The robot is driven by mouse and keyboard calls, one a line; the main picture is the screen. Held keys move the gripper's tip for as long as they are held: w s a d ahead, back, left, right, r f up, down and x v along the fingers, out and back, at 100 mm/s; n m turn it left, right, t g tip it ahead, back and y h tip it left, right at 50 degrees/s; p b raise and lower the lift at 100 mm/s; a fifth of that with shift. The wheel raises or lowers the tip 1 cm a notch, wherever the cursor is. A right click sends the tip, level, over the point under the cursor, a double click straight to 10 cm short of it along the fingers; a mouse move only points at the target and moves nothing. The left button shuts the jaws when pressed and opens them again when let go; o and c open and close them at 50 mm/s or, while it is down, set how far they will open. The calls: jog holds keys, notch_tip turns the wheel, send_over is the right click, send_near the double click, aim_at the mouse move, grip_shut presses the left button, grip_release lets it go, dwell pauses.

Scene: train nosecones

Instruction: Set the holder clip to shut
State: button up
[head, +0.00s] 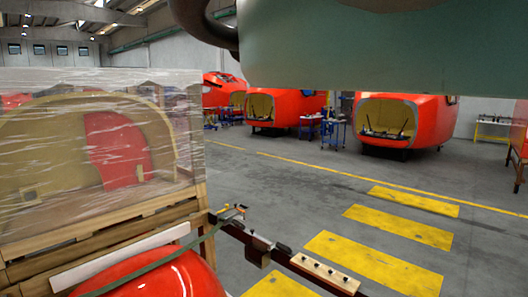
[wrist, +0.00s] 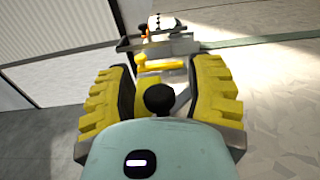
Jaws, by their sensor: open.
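In the wrist view, my gripper (wrist: 160,80) has its two yellow ribbed fingers spread wide apart. A dark round knob (wrist: 160,98) shows between the fingers, with space on both sides; I cannot tell whether it belongs to the clip. Beyond the fingertips is a grey metal fitting with orange-yellow parts (wrist: 158,64), which looks like the holder clip. Whether it is open or shut is unclear. In the head view, a small fitting with orange and pale parts (head: 232,212) sits at the far end of a dark rail (head: 318,274). My gripper does not show there.
A wooden block with several knobs (head: 325,273) lies on the rail. A plastic-wrapped crate (head: 100,150) and a red rounded shell (head: 160,278) stand at left. Red nosecones (head: 428,120) stand far back. The floor with yellow stripes (head: 398,226) is clear at right.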

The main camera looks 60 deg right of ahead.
notch_tip(320, 180, up, 10)
dwell(0.9)
jog(key=shift+c, duration=0.2)
